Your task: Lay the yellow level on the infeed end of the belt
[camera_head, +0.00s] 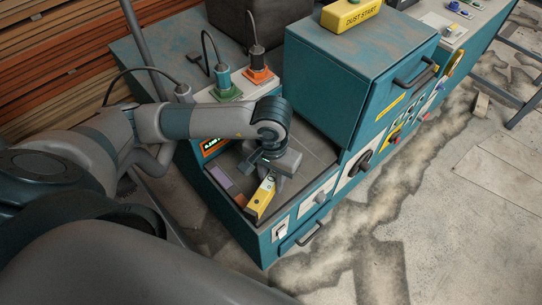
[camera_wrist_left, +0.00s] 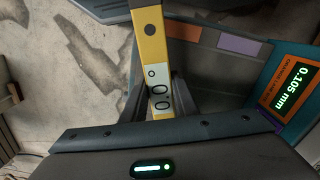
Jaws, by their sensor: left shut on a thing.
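In the left wrist view the level (camera_wrist_left: 152,50) runs up the picture between the two dark fingers of the gripper (camera_wrist_left: 163,92), with a white display reading 0.0 facing the camera. I cannot tell whether the level touches the surface below. My gripper and wrist hide part of the level and belt. My right gripper is not in view.
A teal machine housing (camera_head: 360,65) with a black handle stands right behind the belt. A lit readout (camera_wrist_left: 292,85) shows 0.105 mm beside the infeed. Purple (camera_wrist_left: 238,45) and orange (camera_wrist_left: 184,27) labels lie near the level. Switches and knobs line the front panel.

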